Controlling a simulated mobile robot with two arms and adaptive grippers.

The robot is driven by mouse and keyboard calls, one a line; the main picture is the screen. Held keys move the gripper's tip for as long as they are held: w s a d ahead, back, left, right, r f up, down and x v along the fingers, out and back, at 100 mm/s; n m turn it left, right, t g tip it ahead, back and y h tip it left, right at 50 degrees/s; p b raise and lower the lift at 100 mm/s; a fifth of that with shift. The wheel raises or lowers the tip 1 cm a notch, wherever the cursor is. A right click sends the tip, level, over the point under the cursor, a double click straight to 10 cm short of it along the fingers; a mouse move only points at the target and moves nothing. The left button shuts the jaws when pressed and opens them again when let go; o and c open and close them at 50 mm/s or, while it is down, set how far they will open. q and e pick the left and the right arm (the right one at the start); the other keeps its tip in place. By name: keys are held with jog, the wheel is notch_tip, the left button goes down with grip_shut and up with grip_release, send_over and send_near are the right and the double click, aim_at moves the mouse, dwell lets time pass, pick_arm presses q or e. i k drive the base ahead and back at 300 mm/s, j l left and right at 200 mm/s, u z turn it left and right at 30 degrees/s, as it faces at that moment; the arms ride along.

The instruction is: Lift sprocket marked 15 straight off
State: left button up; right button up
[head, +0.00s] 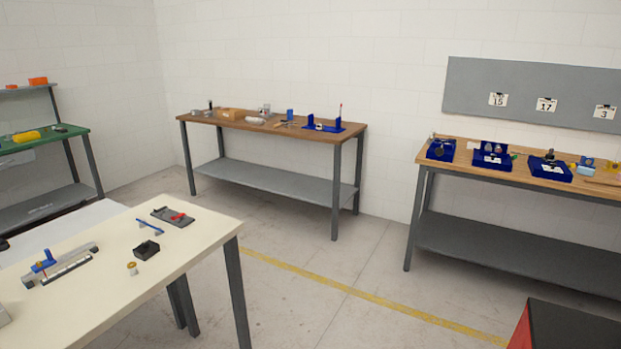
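I cannot pick out a sprocket marked 15 for certain from this distance. A white card reading 15 (498,99) hangs on the grey board (570,85) above the right bench (480,173). Three blue trays sit on that bench: a left one (434,157), a middle one (486,165) and a right one (543,174). Small dark and metallic parts sit in them, too small to identify. Neither of my grippers is in view.
A wooden-topped bench (270,127) with a blue fixture stands at the back wall. A cream table (195,235) with small tools is at the near left. A green-topped bench (60,138) is far left. The floor (330,280) between is clear. A black-topped red box (570,330) is lower right.

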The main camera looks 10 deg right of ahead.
aim_at(549, 158)
jog(key=i+j+z, duration=0.25)
jog(key=i, duration=0.25)
jog(key=i+j+z, duration=0.25)
jog(key=i, duration=0.25)
